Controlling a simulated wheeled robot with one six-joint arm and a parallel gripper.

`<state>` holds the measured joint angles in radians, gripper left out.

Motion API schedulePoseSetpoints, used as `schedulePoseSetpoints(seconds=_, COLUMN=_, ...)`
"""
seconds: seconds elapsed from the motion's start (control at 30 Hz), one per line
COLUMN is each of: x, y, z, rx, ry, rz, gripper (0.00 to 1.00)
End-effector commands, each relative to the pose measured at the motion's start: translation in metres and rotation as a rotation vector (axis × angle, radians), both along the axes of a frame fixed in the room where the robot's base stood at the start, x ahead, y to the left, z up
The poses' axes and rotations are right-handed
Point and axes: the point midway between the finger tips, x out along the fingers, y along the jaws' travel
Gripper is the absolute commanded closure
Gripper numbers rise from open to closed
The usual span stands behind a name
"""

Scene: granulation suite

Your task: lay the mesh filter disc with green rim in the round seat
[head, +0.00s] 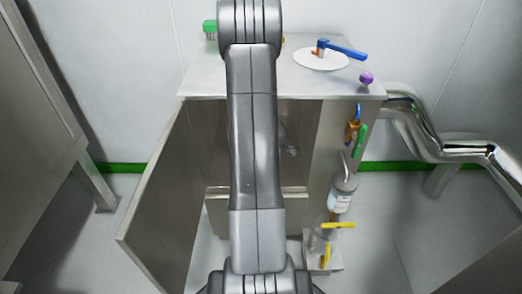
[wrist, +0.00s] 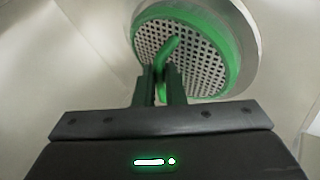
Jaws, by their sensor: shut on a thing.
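The mesh filter disc (wrist: 205,62) is a perforated pale plate with a green rim and a green handle across its face. It is at the top of the wrist view. My gripper (wrist: 163,75) is shut on the green handle. A pale round ring (wrist: 251,35) shows around the right side of the disc; it looks like the round seat. I cannot tell whether the disc lies in it or is held just in front of it. In the head view my arm hides the disc, and my gripper is not clearly seen.
A steel cabinet (head: 318,127) stands ahead with its door (head: 165,195) swung open to the left. On its top are a white disc with a blue lever (head: 345,50) and a purple knob (head: 366,78). Bottles and yellow-handled valves (head: 338,225) stand right; shiny pipes (head: 430,140) run beyond.

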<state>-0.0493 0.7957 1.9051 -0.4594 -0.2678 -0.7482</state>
Motion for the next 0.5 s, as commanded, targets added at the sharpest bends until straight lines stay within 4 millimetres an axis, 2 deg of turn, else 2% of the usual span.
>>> schedulePoseSetpoints(seconds=0.03, x=0.0034, y=0.0001, z=-0.0062, rx=0.0, ry=-0.002, rz=0.001, gripper=1.0)
schedulePoseSetpoints(seconds=0.43, x=0.0043, y=0.0001, z=-0.0093, rx=0.0, ry=-0.002, rz=0.001, gripper=1.0)
schedulePoseSetpoints(seconds=0.47, x=0.0043, y=0.0002, z=-0.0082, rx=0.0, ry=-0.002, rz=0.001, gripper=0.86)
schedulePoseSetpoints(seconds=0.5, x=0.0042, y=0.0001, z=-0.0076, rx=0.0, ry=-0.002, rz=0.001, gripper=0.79)
